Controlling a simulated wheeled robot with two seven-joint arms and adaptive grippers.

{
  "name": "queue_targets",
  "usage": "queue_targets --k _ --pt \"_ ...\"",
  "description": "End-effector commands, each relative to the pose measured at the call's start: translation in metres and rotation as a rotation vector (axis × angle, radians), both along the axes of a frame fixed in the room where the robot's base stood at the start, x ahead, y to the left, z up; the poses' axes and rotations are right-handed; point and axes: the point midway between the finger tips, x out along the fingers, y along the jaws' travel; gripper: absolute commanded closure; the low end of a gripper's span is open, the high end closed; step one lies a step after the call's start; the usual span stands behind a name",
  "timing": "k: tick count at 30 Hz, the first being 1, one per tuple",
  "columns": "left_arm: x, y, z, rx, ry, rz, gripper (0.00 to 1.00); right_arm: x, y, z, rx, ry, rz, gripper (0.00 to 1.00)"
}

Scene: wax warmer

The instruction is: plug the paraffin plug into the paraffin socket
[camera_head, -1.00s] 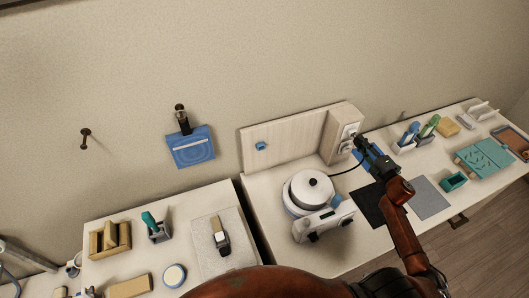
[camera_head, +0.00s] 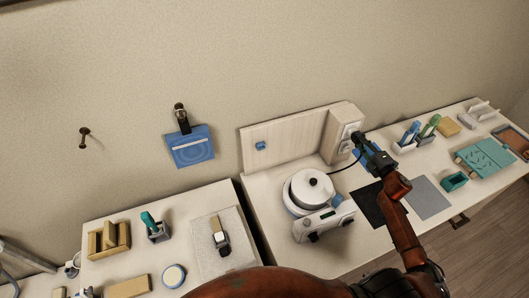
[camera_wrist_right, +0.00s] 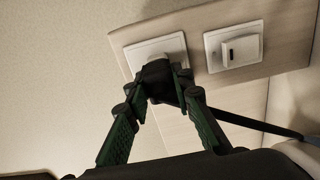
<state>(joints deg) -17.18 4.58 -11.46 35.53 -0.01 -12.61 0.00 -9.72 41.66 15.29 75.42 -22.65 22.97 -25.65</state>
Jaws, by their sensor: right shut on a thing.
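The wax warmer (camera_head: 312,190), a white pot with a lid, stands on the right-hand table. Its black cord (camera_head: 345,169) runs up to my right gripper (camera_head: 359,142). In the right wrist view, the right gripper (camera_wrist_right: 160,92) is shut on the black paraffin plug (camera_wrist_right: 157,78). The plug's front is at the white socket plate (camera_wrist_right: 143,50) on the wooden block, and the plug covers the plate's middle. Whether the prongs are inside is hidden. A second white plate (camera_wrist_right: 234,46) with a dark-fronted raised part sits beside it. My left gripper is not in view.
The wooden panel (camera_head: 285,145) and block stand along the wall. Holders with blue and green tools (camera_head: 408,135) stand to the right. A gap separates the two tables.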

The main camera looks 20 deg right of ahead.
Motion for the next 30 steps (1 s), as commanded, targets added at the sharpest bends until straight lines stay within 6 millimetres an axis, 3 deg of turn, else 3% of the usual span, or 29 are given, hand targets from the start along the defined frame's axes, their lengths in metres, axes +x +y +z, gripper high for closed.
queue_targets --k 11,12,18,30 --pt "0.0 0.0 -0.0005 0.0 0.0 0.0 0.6 0.0017 -0.0001 0.0005 0.0 -0.001 0.0 1.0" --pt "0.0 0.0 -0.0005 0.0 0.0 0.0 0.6 0.0016 -0.0001 0.0005 0.0 -0.001 0.0 0.76" --pt "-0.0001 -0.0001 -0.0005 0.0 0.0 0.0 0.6 0.0016 -0.0001 0.0005 0.0 -0.001 0.0 0.62" --pt "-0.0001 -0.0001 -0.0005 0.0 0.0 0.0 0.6 0.0015 -0.0001 0.0001 0.0 0.0 0.0 0.56"
